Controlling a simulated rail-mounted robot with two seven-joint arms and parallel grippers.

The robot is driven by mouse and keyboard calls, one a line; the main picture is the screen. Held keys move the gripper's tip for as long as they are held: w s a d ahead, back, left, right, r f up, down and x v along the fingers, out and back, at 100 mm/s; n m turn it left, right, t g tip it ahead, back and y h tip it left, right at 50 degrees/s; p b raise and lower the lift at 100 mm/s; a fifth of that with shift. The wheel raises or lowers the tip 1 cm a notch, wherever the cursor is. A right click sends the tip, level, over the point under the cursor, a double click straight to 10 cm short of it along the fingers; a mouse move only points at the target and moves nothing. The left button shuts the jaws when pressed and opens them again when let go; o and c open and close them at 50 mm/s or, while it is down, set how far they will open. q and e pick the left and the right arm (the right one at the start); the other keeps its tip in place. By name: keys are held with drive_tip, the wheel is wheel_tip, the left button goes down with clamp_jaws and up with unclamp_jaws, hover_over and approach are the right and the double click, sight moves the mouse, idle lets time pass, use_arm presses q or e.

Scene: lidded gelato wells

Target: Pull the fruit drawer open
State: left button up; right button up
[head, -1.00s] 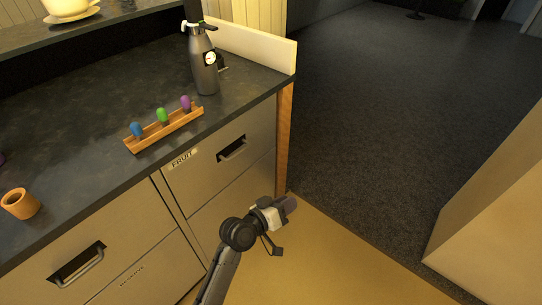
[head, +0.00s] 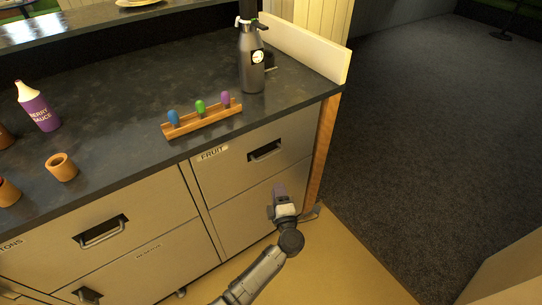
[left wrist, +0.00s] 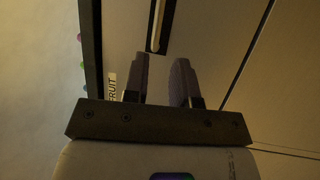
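The fruit drawer (head: 237,172) is the upper right drawer under the dark counter, with a FRUIT label (head: 212,153) and a recessed bar handle (head: 265,152). Its front looks flush with the cabinet. My left gripper (head: 278,188) is in front of the cabinet, lower than this handle. In the left wrist view its two fingers (left wrist: 160,80) are apart with nothing between them. The handle (left wrist: 156,25) shows there beyond the fingertips, roughly in line with the gap, and the FRUIT label (left wrist: 112,87) is beside the left finger. My right gripper is not in view.
On the counter stand a metal siphon bottle (head: 251,60), a wooden rack (head: 203,119) with coloured-topped pieces, a berry sauce bottle (head: 39,107) and an orange cup (head: 61,167). Another drawer (head: 101,232) is to the left. Open floor (head: 420,130) lies right of the cabinet.

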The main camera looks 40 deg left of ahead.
sight(270, 155)
use_arm(q)
drive_tip(key=b+x, duration=0.3)
drive_tip(key=x, duration=1)
drive_tip(key=shift+w+a+r, duration=0.1)
drive_tip(key=shift+w+a, duration=0.1)
drive_tip(key=shift+a, duration=0.05)
drive_tip(key=shift+c, duration=0.5)
clamp_jaws()
